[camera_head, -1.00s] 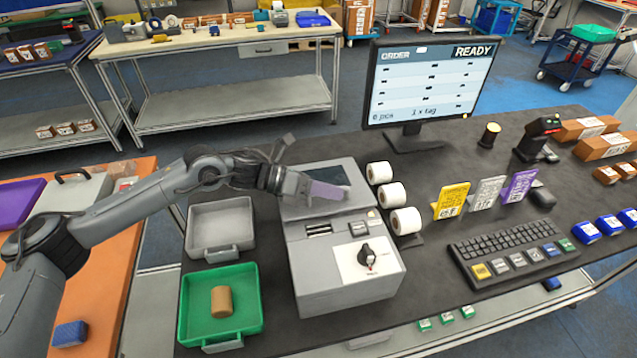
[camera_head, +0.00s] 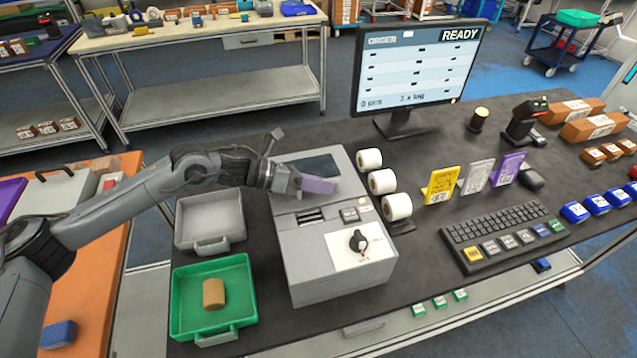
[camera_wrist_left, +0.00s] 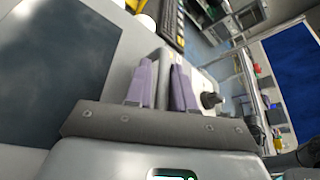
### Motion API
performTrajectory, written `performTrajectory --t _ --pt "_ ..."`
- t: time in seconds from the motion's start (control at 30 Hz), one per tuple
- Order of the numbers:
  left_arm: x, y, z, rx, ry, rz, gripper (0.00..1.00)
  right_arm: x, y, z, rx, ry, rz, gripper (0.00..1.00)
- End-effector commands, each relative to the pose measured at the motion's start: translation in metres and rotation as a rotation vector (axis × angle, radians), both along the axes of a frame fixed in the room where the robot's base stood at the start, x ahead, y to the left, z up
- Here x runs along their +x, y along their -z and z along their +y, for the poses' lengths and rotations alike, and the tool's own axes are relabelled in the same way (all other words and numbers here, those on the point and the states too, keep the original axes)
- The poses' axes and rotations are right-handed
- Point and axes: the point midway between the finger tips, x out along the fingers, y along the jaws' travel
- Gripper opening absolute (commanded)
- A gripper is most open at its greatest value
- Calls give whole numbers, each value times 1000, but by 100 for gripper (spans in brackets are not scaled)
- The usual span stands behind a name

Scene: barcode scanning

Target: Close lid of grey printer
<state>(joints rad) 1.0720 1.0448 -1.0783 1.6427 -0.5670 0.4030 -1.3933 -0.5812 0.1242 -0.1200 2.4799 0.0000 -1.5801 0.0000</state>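The grey printer (camera_head: 300,265) stands on the dark table, with a black knob and a slot on its front top. Its lid (camera_head: 349,174), with a dark window, lies low over the rear and looks nearly flush with the body; I cannot tell whether it is fully closed. My left gripper (camera_head: 320,186) has purple fingers over the front part of the lid, close to or touching it. In the left wrist view the fingers (camera_wrist_left: 164,85) stand close together with a narrow grey strip between them. The dark window (camera_wrist_left: 55,70) fills the left side there. My right gripper is not in view.
A grey tray (camera_head: 180,235) and a green tray (camera_head: 178,310) holding a brown roll (camera_head: 213,292) stand left of the printer. White label rolls (camera_head: 382,181) stand close on its right. The monitor (camera_head: 420,75) is behind, the keyboard (camera_head: 505,232) to the right.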

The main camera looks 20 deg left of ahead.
Motion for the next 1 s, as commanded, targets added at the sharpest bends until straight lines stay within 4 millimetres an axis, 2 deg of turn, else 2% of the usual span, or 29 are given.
performTrajectory --t 0.23,0.7,1.0 --pt "-5 -4 9 -1 -1 -1 23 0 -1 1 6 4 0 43" --pt "-38 -29 72 1 -3 1 23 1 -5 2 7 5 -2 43" --pt "-48 -36 90 0 0 1 23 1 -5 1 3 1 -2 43"
